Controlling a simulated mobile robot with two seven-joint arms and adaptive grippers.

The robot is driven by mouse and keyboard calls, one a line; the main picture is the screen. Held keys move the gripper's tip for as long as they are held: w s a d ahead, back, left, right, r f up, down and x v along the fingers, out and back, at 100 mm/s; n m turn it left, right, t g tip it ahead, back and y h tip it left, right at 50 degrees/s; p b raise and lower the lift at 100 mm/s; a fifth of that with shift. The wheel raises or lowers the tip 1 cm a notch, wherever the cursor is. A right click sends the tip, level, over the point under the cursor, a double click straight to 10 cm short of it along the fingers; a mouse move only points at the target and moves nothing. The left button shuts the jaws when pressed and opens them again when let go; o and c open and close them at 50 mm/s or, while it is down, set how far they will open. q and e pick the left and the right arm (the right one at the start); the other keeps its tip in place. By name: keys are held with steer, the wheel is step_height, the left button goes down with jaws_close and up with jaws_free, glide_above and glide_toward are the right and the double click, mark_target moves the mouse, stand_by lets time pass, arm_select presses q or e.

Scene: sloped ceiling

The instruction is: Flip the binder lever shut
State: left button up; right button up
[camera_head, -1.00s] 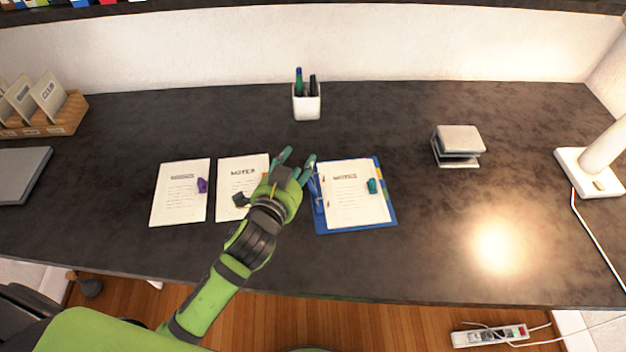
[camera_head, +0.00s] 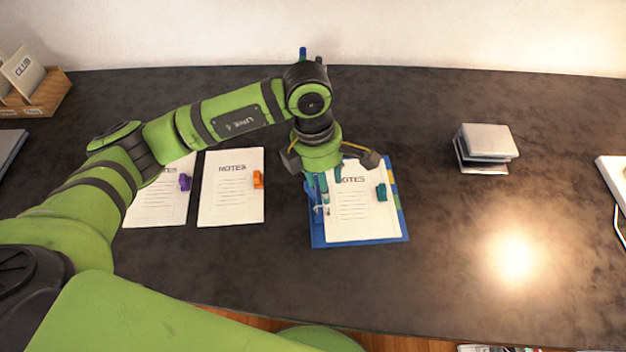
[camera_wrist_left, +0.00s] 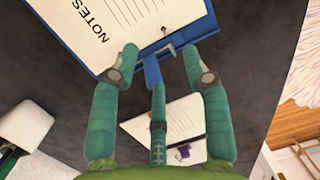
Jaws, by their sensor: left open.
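The blue binder (camera_head: 402,228) lies open on the dark desk with a white NOTES sheet (camera_head: 360,222) on it and a teal clip (camera_head: 381,192) at the sheet's right side. My left gripper (camera_head: 328,190) points down over the binder's left edge, open, its teal fingers apart. The small metal lever (camera_head: 323,210) is at that edge, close to the fingertips and partly hidden by them. In the left wrist view the metal lever (camera_wrist_left: 167,50) shows between the fingers, on the binder's blue edge (camera_wrist_left: 205,25). I cannot tell whether a finger touches it. My right gripper is out of view.
Two loose note sheets, one with an orange clip (camera_head: 258,180) and one with a purple clip (camera_head: 185,182), lie to the left, the latter partly behind my arm. A grey stack (camera_head: 487,142) stands at right. Desk between binder and stack is clear.

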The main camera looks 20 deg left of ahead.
mark_target(309, 189)
arm_select(q)
steer(key=a, duration=0.1)
steer(key=w+a+y, duration=0.1)
steer(key=a, duration=0.1)
steer(key=shift+w+a+y, duration=0.25)
steer(key=shift+w+y, duration=0.05)
steer(key=shift+y, duration=0.1)
steer(key=shift+s+a+f, duration=0.1)
steer(key=shift+f, duration=0.25)
step_height(309, 189, down, 5)
steer(key=shift+r+p, duration=0.15)
steer(key=shift+p, duration=0.75)
steer(key=shift+f, duration=0.65)
